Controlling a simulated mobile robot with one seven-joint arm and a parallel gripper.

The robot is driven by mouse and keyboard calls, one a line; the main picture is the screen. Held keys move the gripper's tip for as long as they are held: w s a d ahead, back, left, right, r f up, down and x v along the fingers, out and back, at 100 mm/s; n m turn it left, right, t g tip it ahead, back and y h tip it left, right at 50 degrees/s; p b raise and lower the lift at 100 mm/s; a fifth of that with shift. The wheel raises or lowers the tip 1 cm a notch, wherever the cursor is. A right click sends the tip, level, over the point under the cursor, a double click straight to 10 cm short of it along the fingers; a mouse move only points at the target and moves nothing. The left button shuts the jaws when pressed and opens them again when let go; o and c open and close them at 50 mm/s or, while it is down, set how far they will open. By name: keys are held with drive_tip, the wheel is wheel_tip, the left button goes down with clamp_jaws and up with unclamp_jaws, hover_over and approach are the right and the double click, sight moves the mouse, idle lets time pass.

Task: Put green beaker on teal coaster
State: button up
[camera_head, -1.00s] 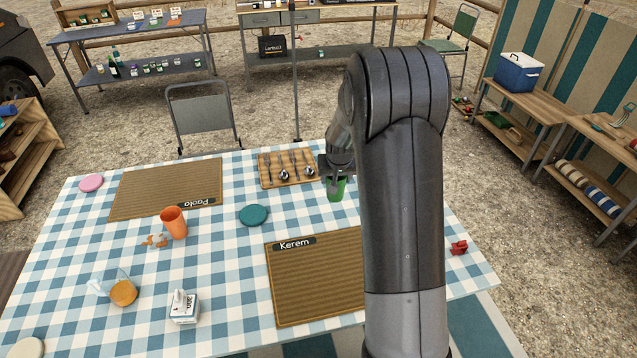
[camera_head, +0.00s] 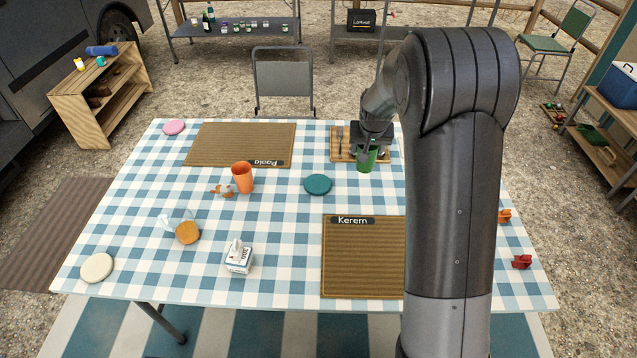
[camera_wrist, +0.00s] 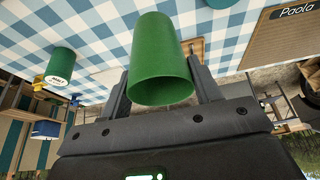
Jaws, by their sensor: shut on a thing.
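The green beaker (camera_head: 366,160) is at the far side of the table, in front of the wooden cutlery tray. My gripper (camera_head: 370,148) is shut on it, with one finger on each side in the wrist view (camera_wrist: 160,88). The beaker itself fills the middle of the wrist view (camera_wrist: 160,62). Whether its base touches the cloth is hard to tell. The teal coaster (camera_head: 318,184) lies flat and bare on the checked cloth, left of and nearer than the beaker.
An orange cup (camera_head: 242,177) stands left of the coaster, beside some brownish bits (camera_head: 222,190). The Kerem mat (camera_head: 362,258) lies nearer, the Paola mat (camera_head: 240,144) behind left. Cloth around the coaster is clear.

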drive_tip(key=shift+w+a+f, duration=0.6)
drive_tip(key=shift+a+f, duration=1.2)
drive_tip(key=shift+a, duration=0.55)
drive_tip(key=shift+w+a+f, duration=0.65)
drive_tip(key=shift+a+f, duration=1.1)
drive_tip(key=shift+a, duration=0.65)
drive_tip(key=shift+w+a+f, duration=0.6)
drive_tip(key=shift+a+f, duration=1.2)
drive_tip(key=shift+a, duration=0.55)
drive_tip(key=shift+f, duration=0.1)
drive_tip(key=o, duration=1)
drive_tip(key=shift+v, duration=6.1)
